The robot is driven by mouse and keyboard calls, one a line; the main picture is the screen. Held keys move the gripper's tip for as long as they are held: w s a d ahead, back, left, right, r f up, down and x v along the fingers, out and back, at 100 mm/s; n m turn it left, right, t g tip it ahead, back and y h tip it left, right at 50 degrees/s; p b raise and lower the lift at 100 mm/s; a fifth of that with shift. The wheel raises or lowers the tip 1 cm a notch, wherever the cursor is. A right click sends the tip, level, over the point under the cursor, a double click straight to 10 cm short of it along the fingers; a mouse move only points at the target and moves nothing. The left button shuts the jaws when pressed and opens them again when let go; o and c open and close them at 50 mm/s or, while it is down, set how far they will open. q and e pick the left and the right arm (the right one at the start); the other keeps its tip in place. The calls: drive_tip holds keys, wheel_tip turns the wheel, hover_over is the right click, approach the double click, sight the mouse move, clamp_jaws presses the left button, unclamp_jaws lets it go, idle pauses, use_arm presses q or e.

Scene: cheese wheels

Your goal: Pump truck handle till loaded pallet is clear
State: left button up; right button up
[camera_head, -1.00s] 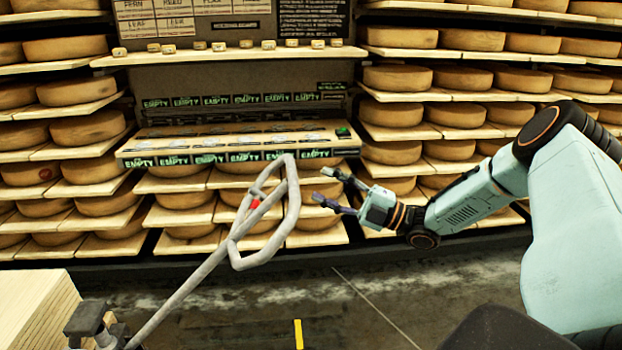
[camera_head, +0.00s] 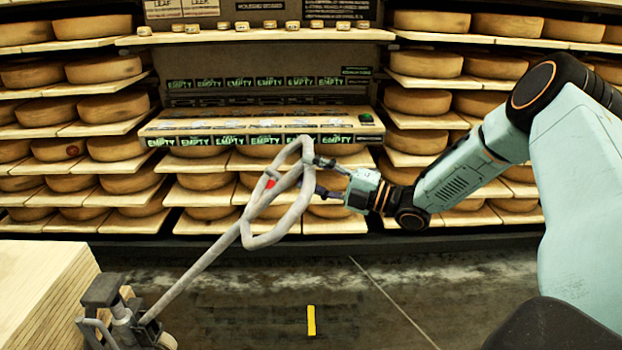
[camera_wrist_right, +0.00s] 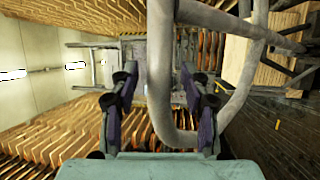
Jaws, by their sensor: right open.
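The truck handle (camera_head: 222,243) is a grey bar that slants up to the right from the truck's base (camera_head: 118,318) and ends in a loop with a small red part. My right gripper (camera_head: 312,177) is at the right side of the loop, with its fingers pointing left. In the right wrist view the gripper (camera_wrist_right: 162,105) is open, and the loop's grey tube (camera_wrist_right: 160,70) passes between or just in front of its two fingers; I cannot tell if they touch. The pale wooden load (camera_head: 45,285) stands at the lower left. The pallet's underside is not visible. My left gripper is not in view.
Shelves of cheese wheels (camera_head: 424,101) fill the back wall. A ledge with several "EMPTY" labels (camera_head: 265,138) stands behind the handle. The dark floor (camera_head: 400,285) at centre right is clear, with a yellow mark (camera_head: 311,320).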

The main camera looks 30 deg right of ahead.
drive_tip(key=shift+w+a+r, duration=0.1)
drive_tip(key=shift+w+a, duration=0.1)
drive_tip(key=shift+w, duration=0.1)
drive_tip(key=shift+d, duration=0.1)
drive_tip(key=c, duration=0.5)
clamp_jaws()
